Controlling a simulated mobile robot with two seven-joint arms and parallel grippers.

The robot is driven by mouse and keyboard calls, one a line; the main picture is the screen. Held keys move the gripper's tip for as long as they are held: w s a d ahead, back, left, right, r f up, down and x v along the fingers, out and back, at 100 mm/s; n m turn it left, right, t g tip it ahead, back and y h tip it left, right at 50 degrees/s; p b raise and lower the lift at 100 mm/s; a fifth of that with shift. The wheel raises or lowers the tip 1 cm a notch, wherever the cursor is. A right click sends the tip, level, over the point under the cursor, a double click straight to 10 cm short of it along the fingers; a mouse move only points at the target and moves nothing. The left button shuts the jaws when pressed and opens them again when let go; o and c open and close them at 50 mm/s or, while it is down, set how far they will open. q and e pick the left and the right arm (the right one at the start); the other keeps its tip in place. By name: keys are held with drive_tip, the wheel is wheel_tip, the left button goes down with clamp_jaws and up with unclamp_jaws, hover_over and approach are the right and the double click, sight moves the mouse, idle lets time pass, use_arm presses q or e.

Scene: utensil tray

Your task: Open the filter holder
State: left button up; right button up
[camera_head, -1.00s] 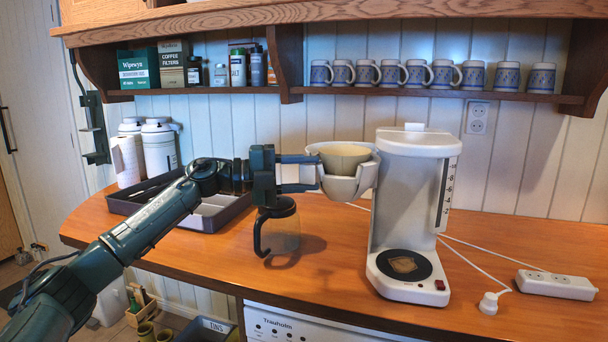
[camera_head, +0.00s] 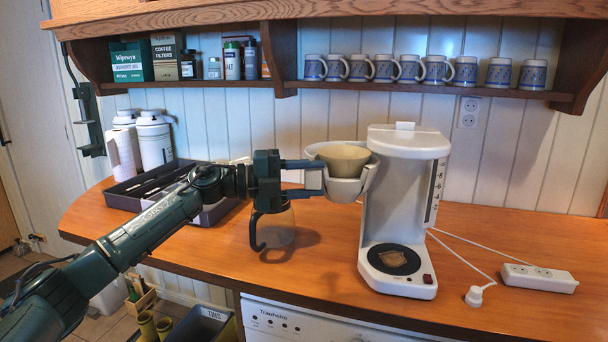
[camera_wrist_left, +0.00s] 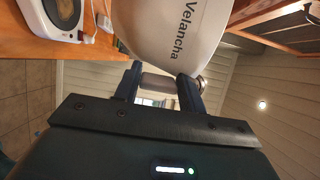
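The white filter holder (camera_head: 345,186), with a beige paper filter (camera_head: 343,158) in it, sits at the upper left side of the white coffee maker (camera_head: 408,142). It sticks out to the left. My left gripper (camera_head: 318,178) is at its left side, with its fingers one above the other and spread apart. In the left wrist view the holder's lettered wall (camera_wrist_left: 165,35) is just beyond the spread fingers (camera_wrist_left: 160,88). A short grey cylindrical part (camera_wrist_left: 157,82) shows between them; firm contact is unclear. My right gripper is not in view.
A glass carafe with a dark handle (camera_head: 258,232) stands on the counter below my left gripper. A dark utensil tray (camera_head: 125,199) is behind the arm. A power strip (camera_head: 540,279) and cables lie at right. The front middle of the counter is clear.

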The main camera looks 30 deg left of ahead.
use_arm(q)
drive_tip(key=shift+o, duration=1.4)
drive_tip(key=shift+d+f, duration=0.2)
drive_tip(key=shift+f, duration=0.05)
drive_tip(key=shift+o, duration=0.6)
drive_tip(key=shift+a+r, duration=0.1)
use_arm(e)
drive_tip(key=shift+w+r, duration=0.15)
use_arm(q)
drive_tip(key=shift+a, duration=0.15)
drive_tip(key=shift+s+a, duration=0.2)
drive_tip(key=shift+a, duration=0.05)
drive_tip(key=b+v, duration=0.4)
drive_tip(key=v, duration=0.8)
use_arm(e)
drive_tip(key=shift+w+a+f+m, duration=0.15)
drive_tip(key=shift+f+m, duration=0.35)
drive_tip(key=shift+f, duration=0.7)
use_arm(q)
drive_tip(key=shift+s+a, duration=0.1)
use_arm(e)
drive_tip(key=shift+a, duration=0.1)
